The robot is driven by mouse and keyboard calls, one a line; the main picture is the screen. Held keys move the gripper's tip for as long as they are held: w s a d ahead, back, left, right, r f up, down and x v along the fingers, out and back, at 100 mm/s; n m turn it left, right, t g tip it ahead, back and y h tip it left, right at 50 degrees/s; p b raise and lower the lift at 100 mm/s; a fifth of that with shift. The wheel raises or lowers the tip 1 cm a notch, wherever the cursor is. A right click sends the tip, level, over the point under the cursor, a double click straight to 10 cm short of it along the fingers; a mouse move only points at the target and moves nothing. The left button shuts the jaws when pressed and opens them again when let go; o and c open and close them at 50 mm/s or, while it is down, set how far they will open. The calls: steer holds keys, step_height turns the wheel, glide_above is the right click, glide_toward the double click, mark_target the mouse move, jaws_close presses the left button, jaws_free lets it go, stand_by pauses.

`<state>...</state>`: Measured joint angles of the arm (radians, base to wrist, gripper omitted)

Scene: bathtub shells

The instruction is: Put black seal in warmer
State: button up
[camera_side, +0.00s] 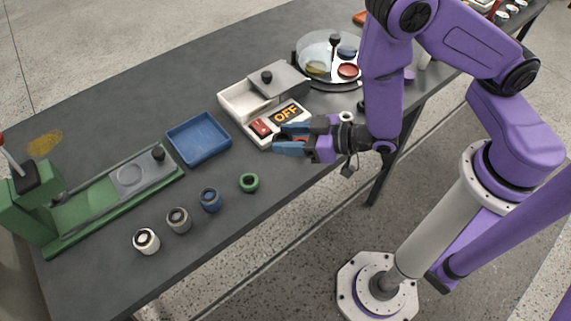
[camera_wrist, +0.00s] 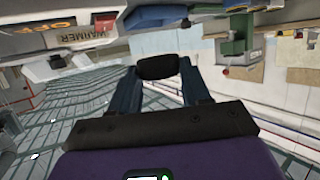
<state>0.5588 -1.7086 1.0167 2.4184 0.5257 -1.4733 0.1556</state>
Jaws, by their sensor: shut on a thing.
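My gripper (camera_side: 279,140) is shut on a black seal (camera_wrist: 158,67), a dark rounded piece between the blue fingertips in the wrist view. In the side view the seal cannot be made out between the fingers. The gripper is at the front right of the warmer (camera_side: 262,141), beside its control panel. The warmer is a white box with a lit orange OFF display (camera_side: 286,114) and a red switch (camera_side: 261,128). Its grey lid (camera_side: 290,79) with a black knob is slid back to the right, so the left part of its white compartment (camera_side: 238,100) shows open.
A blue tray (camera_side: 198,139) lies left of the warmer. A green ring (camera_side: 249,182) and several small cylinders (camera_side: 178,220) stand along the front edge. A green press (camera_side: 110,200) fills the left end. A round clear-covered turntable (camera_side: 330,58) stands behind right.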

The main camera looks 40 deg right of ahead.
mark_target(289, 170)
steer(key=shift+f, duration=4.45)
steer(key=shift+f, duration=0.2)
steer(key=o, duration=1)
steer(key=v, duration=0.8)
steer(key=s+a+r+g+h, duration=0.2)
steer(key=s+a+r+g, duration=0.1)
steer(key=a+r+g, duration=0.15)
steer(key=s+d+r+n+g+h, duration=0.1)
steer(key=s+d+r+g, duration=0.1)
steer(key=r, duration=0.2)
steer(key=s+d+r+n+g, duration=0.1)
steer(key=s+d+r+g, duration=0.1)
steer(key=d+r, duration=0.1)
steer(key=s+d+r+n+g+h, duration=0.1)
steer(key=s+d+r+g, duration=0.1)
steer(key=s+r, duration=0.1)
steer(key=shift+s+d+r+n+g+h, duration=0.15)
steer(key=shift+r+n+g+h, duration=0.2)
steer(key=shift+r, duration=0.55)
steer(key=shift+o, duration=0.5)
steer(key=s+d+r+n+h, duration=0.2)
steer(key=d+r, duration=0.3)
steer(key=d, duration=0.5)
steer(key=shift+s+r+h, duration=0.25)
steer(key=shift+r+h, duration=0.05)
steer(key=shift+h, duration=0.05)
